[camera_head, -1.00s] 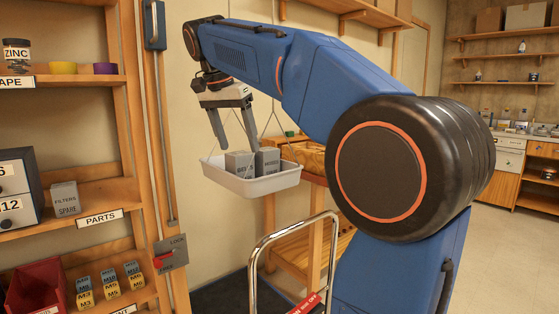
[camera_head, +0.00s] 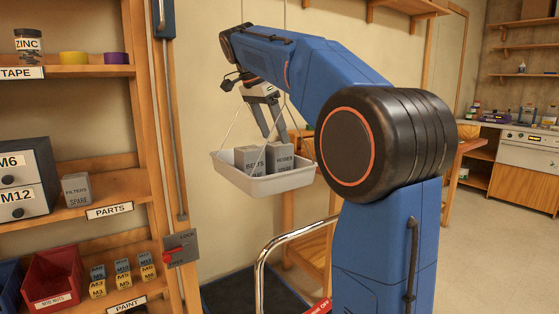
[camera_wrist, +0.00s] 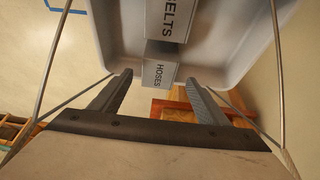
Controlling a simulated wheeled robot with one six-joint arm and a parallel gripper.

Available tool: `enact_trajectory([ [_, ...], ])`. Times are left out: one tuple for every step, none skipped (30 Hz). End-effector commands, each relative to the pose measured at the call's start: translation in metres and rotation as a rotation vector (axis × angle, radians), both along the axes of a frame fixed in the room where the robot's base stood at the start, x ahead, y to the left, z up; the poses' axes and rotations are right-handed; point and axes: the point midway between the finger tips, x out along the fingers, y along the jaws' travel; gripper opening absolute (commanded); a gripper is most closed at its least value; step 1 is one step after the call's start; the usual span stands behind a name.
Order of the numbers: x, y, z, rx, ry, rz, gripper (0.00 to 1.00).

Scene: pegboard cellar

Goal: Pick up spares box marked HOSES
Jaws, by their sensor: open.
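The spares box marked HOSES (camera_head: 280,160) is a grey block standing upright in a white hanging tray (camera_head: 262,187), on the right beside a similar box marked BELTS (camera_head: 250,161). My gripper (camera_head: 272,132) is open and empty, pointing down just above the HOSES box. In the wrist view the HOSES box (camera_wrist: 160,66) shows its label beyond and between the fingertips of my gripper (camera_wrist: 160,77), with the BELTS box (camera_wrist: 168,20) behind it. I cannot tell whether the fingers reach past the box's top. The arm hides part of the tray's surroundings.
Thin wires hold the tray and run close to my gripper on both sides in the wrist view. A shelf unit (camera_head: 110,187) with a FILTERS box (camera_head: 76,190) stands left. A metal rail (camera_head: 262,270) rises below the tray. A wooden bench is behind the arm.

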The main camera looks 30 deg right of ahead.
Motion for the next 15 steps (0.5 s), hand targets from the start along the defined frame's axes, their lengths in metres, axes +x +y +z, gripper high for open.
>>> enact_trajectory([
  [0.0, -0.004, -0.008, 0.0, 0.001, 0.0, 0.69],
  [-0.001, -0.006, -0.013, 0.0, 0.002, -0.001, 0.69],
  [-0.001, -0.008, -0.019, 0.0, 0.001, -0.001, 0.69],
  [-0.001, -0.01, -0.023, 0.0, 0.001, -0.001, 0.69],
  [-0.001, -0.011, -0.026, 0.0, 0.001, -0.001, 0.69],
  [0.0, -0.013, -0.03, 0.0, 0.0, -0.001, 0.69],
  [0.0, -0.014, -0.033, 0.0, 0.0, 0.0, 0.69],
  [0.0, -0.015, -0.035, 0.0, 0.0, 0.0, 0.69],
  [0.0, -0.016, -0.038, 0.0, 0.0, 0.0, 0.69],
  [0.0, -0.016, -0.039, 0.0, -0.001, 0.0, 0.69],
  [0.0, -0.017, -0.04, 0.0, -0.001, 0.0, 0.69],
  [0.0, -0.017, -0.041, 0.0, -0.001, 0.0, 0.69],
  [0.0, -0.018, -0.043, 0.0, -0.001, 0.0, 0.69],
  [0.0, -0.018, -0.045, 0.0, -0.001, 0.0, 0.69],
  [0.0, -0.02, -0.048, 0.0, 0.0, 0.0, 0.69],
])
